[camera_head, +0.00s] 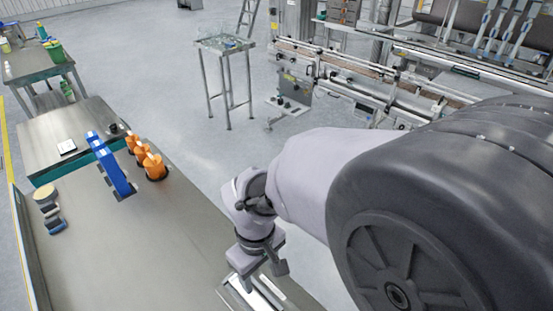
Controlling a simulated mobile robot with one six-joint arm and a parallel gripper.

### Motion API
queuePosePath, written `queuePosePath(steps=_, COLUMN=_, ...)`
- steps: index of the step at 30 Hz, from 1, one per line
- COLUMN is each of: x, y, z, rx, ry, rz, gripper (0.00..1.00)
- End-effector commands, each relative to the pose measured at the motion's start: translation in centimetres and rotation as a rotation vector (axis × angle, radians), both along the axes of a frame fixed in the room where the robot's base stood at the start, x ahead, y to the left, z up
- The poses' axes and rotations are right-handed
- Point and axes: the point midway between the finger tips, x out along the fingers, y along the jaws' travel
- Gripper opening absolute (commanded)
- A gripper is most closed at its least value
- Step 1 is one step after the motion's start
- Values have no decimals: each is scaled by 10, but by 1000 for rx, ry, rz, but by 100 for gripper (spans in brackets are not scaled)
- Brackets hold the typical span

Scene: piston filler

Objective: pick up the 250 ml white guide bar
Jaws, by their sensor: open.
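My gripper (258,265) points down over the near edge of the grey table, at the bottom middle of the head view. It is open, with its jaws partly hidden by its own body. Just below it lie pale, narrow bar-like pieces (270,288), cut off by the bottom of the picture. One of them looks white and may be the white guide bar; I cannot read any size marking. I cannot tell whether the jaws touch it or are around it.
The table's middle is clear. The filler's conveyor (370,85) stands behind.

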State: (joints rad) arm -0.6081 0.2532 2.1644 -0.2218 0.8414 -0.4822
Motion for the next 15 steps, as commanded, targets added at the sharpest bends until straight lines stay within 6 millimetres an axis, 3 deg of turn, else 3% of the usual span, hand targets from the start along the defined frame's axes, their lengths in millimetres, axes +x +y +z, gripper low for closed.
queuePosePath(steps=3, x=-2, y=-1, z=-38, rx=-3, ry=5, rz=-1, gripper=56)
queuePosePath(steps=9, x=-2, y=-1, z=-97, rx=-3, ry=5, rz=-4, gripper=56)
queuePosePath(steps=15, x=-1, y=-1, z=-120, rx=0, ry=3, rz=-6, gripper=56)
